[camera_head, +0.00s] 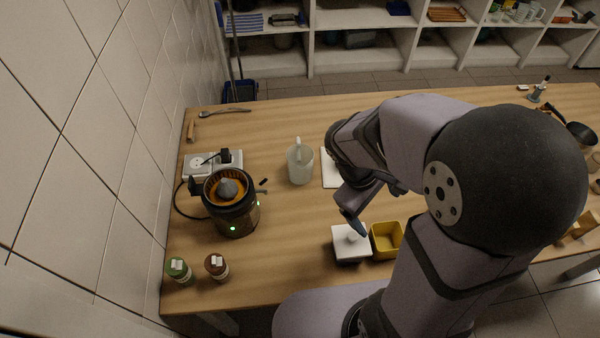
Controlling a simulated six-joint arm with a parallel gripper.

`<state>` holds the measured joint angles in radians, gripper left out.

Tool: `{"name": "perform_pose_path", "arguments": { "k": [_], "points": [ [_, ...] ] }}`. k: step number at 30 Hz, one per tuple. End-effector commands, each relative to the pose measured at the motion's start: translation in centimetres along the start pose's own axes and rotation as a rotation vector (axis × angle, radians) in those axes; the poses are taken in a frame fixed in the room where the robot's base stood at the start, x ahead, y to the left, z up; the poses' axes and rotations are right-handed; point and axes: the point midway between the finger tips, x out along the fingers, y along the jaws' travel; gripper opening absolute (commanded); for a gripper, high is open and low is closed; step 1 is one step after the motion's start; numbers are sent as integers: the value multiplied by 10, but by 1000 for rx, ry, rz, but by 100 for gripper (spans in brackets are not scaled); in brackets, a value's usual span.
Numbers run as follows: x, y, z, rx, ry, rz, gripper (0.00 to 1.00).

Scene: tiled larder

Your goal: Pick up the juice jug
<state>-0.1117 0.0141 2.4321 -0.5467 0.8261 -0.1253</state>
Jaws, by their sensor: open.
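The juice jug (300,166), a pale translucent vessel with a handle at its top, stands upright on the wooden table (270,265), left of my arm. My gripper (374,207) is open, to the right of and nearer than the jug, apart from it. One dark fingertip shows above the white lidded box; the other is partly hidden by my arm. I see nothing held between the fingers.
An orange-topped juicer (232,204) stands left of the jug, with a power strip (212,163) behind it. Two jars (179,270) stand front left. A white board (329,171) lies right of the jug.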

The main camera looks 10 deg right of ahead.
Motion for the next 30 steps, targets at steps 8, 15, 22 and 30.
{"name": "perform_pose_path", "arguments": {
  "k": [8,15,22,30],
  "points": [
    [74,48,-58,-478,-121,345,84],
    [98,85,-136,-849,-236,678,84],
    [99,90,-231,-1153,-347,1025,84],
    [85,57,-331,-1390,-457,1404,84]
  ]
}}
